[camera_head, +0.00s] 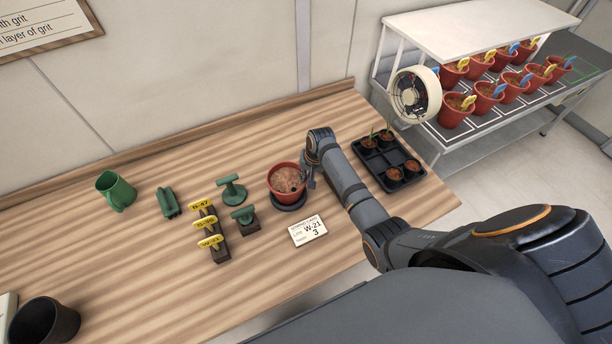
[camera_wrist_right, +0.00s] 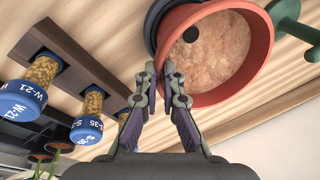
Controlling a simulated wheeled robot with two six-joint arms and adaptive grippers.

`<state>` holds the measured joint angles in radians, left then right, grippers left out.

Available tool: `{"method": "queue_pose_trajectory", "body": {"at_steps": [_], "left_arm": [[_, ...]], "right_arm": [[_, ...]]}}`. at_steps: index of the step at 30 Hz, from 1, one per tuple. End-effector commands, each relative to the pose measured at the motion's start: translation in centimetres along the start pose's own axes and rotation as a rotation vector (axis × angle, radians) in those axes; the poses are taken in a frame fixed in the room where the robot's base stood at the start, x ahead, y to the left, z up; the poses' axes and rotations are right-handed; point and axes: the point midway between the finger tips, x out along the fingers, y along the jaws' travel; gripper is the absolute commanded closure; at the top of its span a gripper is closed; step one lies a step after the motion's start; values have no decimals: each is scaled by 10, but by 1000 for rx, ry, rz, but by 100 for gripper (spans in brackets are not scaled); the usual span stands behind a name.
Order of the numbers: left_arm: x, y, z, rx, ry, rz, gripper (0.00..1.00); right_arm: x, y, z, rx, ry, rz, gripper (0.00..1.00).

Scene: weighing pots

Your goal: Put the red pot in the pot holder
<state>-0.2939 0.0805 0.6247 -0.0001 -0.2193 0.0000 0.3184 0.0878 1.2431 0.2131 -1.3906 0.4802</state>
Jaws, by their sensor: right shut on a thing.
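The red pot (camera_head: 272,187), filled with brown soil, stands upright near the middle of the wooden table. A dark round base (camera_head: 291,207), perhaps the pot holder, shows under it. I cannot tell if the pot is fully seated there. My right gripper (camera_head: 307,181) is at the pot's right side. In the right wrist view its fingertips (camera_wrist_right: 163,76) are closed on the red pot's rim (camera_wrist_right: 232,92). The soil has a small dark hole. My left gripper is not in view.
A white card (camera_head: 308,231) lies in front of the pot. Green stampers (camera_head: 232,189) and a rack with yellow tags (camera_head: 217,250) stand left. A black seedling tray (camera_head: 408,181) is at right. The wrist view shows a rack of blue-capped vials (camera_wrist_right: 22,100).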

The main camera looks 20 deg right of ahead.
Motion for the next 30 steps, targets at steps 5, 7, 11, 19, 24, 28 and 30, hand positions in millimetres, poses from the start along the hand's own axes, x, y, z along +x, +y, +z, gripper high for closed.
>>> {"method": "queue_pose_trajectory", "body": {"at_steps": [5, 7, 11, 19, 24, 28, 30], "left_arm": [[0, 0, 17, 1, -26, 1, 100], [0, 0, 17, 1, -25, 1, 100], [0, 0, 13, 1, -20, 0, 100], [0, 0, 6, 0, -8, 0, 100], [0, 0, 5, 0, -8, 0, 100], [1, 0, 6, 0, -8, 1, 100], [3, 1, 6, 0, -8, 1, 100]], "right_arm": [[-1, -2, -2, -1, 4, -4, 100], [0, -1, -1, -1, 4, -3, 100], [2, 0, 0, 0, 1, -1, 85], [2, 0, 0, 0, 1, -1, 72], [-2, 0, -1, -1, 2, -1, 72], [-22, 0, -1, -2, 5, -1, 72], [-39, 0, -2, -2, 6, -3, 72]]}}
